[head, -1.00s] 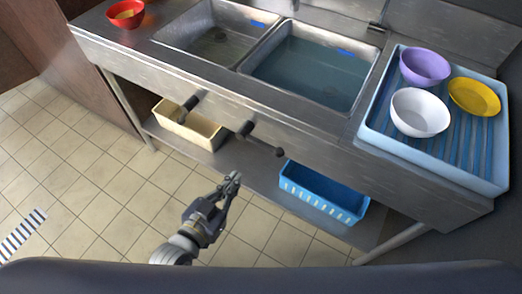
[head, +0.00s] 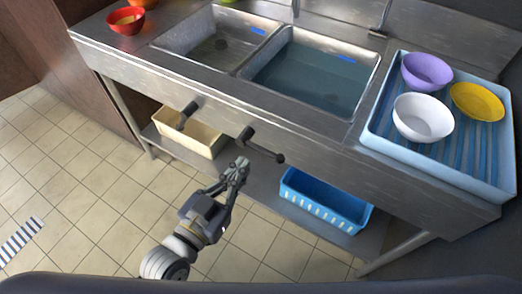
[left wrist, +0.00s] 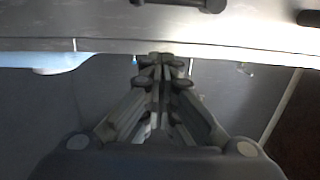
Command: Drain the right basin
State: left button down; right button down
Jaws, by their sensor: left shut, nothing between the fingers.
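The right basin (head: 312,78) holds bluish water with a blue mark on its far wall. Its drain lever (head: 262,145) sticks out of the sink's front panel, a dark bar ending in a knob at the right. My left gripper (head: 241,163) is shut and empty, just below and in front of this lever, apart from it. In the left wrist view the shut fingers (left wrist: 160,62) point toward the front panel, and a dark lever part (left wrist: 185,4) shows at the top edge. My right gripper is not in view.
The left basin (head: 217,45) has its own lever (head: 187,115). A cream bin (head: 200,144) and a blue basket (head: 325,205) stand on the lower shelf. A blue rack (head: 487,178) with several dishes is at right.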

pick_arm(q)
send_over(261, 152)
jog(key=s, duration=0.4)
jog(key=f, duration=0.1)
jog(key=w+f, duration=0.1)
jog(key=shift+w+f, duration=0.1)
jog(key=shift+f, duration=0.2)
jog(key=shift+w+f, duration=0.15)
jog(key=shift+f, duration=0.7)
